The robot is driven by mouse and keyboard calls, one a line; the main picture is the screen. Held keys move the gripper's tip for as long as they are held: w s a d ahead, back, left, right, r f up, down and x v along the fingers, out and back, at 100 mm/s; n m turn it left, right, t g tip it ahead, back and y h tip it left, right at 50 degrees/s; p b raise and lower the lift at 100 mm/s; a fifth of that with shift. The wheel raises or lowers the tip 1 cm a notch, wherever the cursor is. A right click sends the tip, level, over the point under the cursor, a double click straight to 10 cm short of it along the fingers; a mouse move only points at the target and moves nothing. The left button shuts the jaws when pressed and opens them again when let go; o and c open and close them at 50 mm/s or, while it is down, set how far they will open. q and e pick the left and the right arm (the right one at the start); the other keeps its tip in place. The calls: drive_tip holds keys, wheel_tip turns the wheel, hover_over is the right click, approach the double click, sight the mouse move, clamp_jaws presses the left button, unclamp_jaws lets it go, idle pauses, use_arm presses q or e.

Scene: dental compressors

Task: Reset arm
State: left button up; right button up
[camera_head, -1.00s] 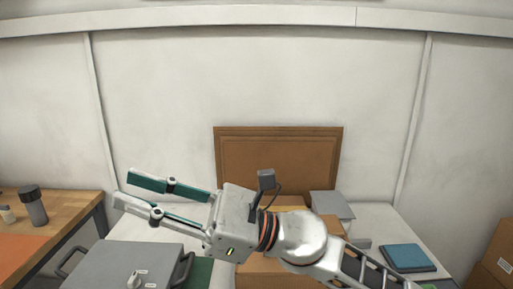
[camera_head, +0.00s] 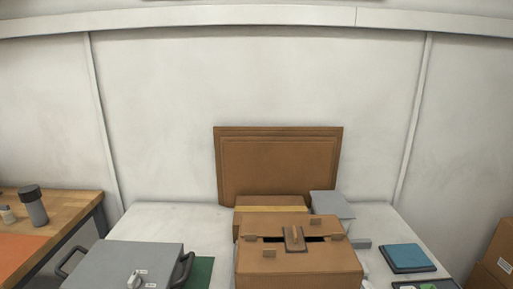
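Neither my left nor my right gripper shows in the head view, and no arm is in the picture. A brown box (camera_head: 300,265) with a slotted top and a small latch-like piece stands at the front middle of the white table (camera_head: 205,220). A grey case (camera_head: 115,262) with dark handles and a light knob on top stands at the front left, cut off by the lower picture edge.
A brown panel (camera_head: 278,165) leans at the wall behind a second box (camera_head: 262,203). A blue book-like item (camera_head: 408,257) lies at the right. A wooden bench (camera_head: 75,205) at the left holds a grey bottle (camera_head: 34,207). Cartons (camera_head: 497,262) stand far right.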

drive_tip(key=s+d+f+m+g+h, duration=0.1)
drive_tip(key=s+d+f+m+g, duration=0.15)
drive_tip(key=s+d+f, duration=0.45)
drive_tip(key=s+d+f+m+g+h, duration=0.2)
drive_tip(key=s+d+f+g, duration=0.3)
drive_tip(key=s, duration=0.5)
drive_tip(key=a+f+m+t+y+b, duration=0.1)
drive_tip(key=a+f+t+y+b, duration=0.1)
drive_tip(key=a+f, duration=0.6)
drive_tip(key=w+a+f+m+t+y+b, duration=0.1)
drive_tip(key=a+f+m+t+y+b, duration=0.1)
drive_tip(key=a+f+y+b, duration=0.3)
drive_tip(key=a+f, duration=0.4)
drive_tip(key=f, duration=0.5)
drive_tip(key=shift+a+y, duration=0.2)
drive_tip(key=shift+y, duration=0.1)
drive_tip(key=shift+w, duration=0.1)
